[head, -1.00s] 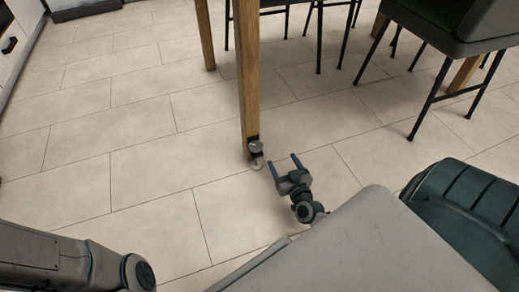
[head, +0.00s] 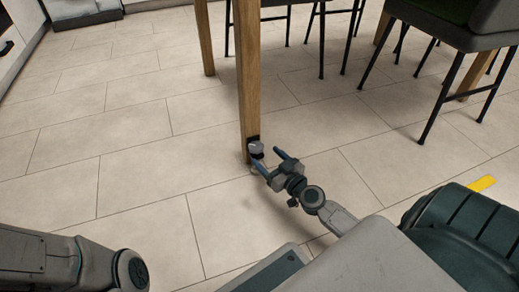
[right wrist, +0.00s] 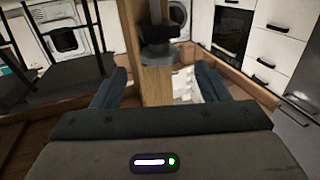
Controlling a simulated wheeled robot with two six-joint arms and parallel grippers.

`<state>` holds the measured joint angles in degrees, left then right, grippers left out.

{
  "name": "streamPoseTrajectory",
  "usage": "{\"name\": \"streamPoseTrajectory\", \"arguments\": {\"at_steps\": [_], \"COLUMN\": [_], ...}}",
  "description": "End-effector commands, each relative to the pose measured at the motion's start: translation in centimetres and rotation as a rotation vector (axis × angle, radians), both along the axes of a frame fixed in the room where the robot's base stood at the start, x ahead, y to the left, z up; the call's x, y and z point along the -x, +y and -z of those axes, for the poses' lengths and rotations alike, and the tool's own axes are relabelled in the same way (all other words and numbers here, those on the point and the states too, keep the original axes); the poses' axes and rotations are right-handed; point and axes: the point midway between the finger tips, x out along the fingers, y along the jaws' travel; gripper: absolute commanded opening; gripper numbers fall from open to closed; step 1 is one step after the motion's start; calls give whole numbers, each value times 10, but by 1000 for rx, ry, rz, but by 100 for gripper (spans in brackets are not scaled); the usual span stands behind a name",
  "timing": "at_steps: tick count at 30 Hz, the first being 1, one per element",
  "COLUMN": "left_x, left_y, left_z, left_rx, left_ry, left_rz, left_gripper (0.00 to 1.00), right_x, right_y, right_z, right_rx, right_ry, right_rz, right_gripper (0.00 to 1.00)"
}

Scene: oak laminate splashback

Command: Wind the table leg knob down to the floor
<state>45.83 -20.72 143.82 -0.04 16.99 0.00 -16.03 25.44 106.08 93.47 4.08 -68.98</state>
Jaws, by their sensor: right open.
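The wooden table leg (head: 248,85) stands on the tiled floor. The grey knob (head: 256,148) sits at its lower end, by a dark bracket; the foot below is partly hidden by a finger. In the right wrist view the knob (right wrist: 160,52) shows as a round grey piece in front of the leg. My right gripper (head: 265,158) is open, close to the knob, with blue fingers pointing at the leg. In the wrist view the fingers lie apart on either side of the leg, and nothing is held. My left arm shows at lower left, but its gripper is out of view.
Dark chairs (head: 460,40) stand at upper right, and a second table leg (head: 203,40) is behind. A small yellow thing (head: 482,184) lies on the floor at right. The tiles left of the leg are clear.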

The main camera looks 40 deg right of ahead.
Motion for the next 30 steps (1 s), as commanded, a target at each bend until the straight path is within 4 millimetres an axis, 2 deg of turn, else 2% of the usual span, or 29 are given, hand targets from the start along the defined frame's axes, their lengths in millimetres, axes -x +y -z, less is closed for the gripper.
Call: {"name": "streamPoseTrajectory", "arguments": {"at_steps": [3, 9, 21, 23, 28, 30], "left_x": [0, 0, 0, 0, 0, 0], "left_y": [0, 0, 0, 0, 0, 0], "left_z": [-6, -9, -10, -10, -10, -10], "left_rx": [0, 0, 0, 0, 0, 0], "left_ry": [0, -1, -1, -1, -1, -1], "left_rz": [0, 0, 0, 0, 0, 0], "left_gripper": [68, 68, 68, 68, 68, 68], "right_x": [-21, -43, -50, -50, -50, -50], "right_y": [1, 2, 2, 2, 2, 2], "right_z": [-2, -1, 1, 1, 1, 1], "right_rx": [-2, -1, 1, 1, 1, 1], "right_ry": [-2, 0, 1, 1, 1, 1], "right_rz": [2, 2, 0, 0, 1, 1], "right_gripper": [68, 68, 68, 60, 27, 23]}}
